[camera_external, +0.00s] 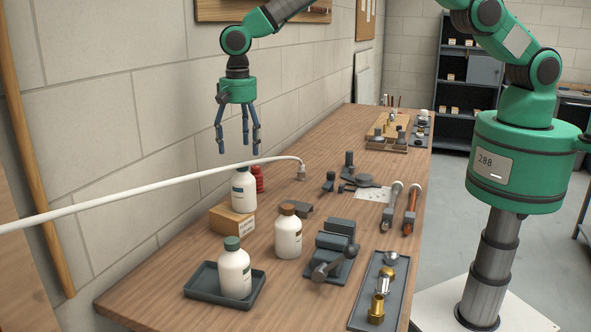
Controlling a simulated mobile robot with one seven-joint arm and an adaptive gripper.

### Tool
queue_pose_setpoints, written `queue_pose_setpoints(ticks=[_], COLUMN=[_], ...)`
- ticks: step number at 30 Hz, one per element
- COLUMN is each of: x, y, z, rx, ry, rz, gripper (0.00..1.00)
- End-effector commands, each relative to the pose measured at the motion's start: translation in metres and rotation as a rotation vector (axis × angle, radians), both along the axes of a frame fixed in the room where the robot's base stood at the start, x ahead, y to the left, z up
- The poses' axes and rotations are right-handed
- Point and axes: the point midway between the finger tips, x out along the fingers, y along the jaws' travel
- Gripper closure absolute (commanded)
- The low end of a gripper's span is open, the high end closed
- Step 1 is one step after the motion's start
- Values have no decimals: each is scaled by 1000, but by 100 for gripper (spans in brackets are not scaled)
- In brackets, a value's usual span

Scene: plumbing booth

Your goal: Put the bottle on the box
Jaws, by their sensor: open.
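My gripper (239,150) is open and empty, with its fingers pointing down. It hangs above a white bottle (244,192) that appears to stand upright on a cardboard box (236,226). A pale hose crosses in front of this bottle's top and partly hides its cap. A second white bottle (288,238) with a brown cap stands on the bench right of the box. A third white bottle (234,274) with a green cap stands in a dark tray (203,290) at the front left.
The white hose (150,182) spans the bench's left part below my gripper. A red object (257,180) sits behind the box. A vise (332,252), a fittings tray (364,317) and wrenches (411,207) occupy the wooden bench's right side. The wall runs close along the left.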

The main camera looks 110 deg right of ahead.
Motion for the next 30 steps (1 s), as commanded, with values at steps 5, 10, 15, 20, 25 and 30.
queue_pose_setpoints(ticks=[5,10,15,20,25,30], x=[0,0,0,-1,-7,-19], y=[0,0,0,3,12,29], z=[0,0,0,7,33,78], rx=[0,0,0,-1,-5,-14], ry=[0,0,0,-3,-18,-41], rz=[0,0,0,11,52,128], gripper=[25,25,25,25,25,25])
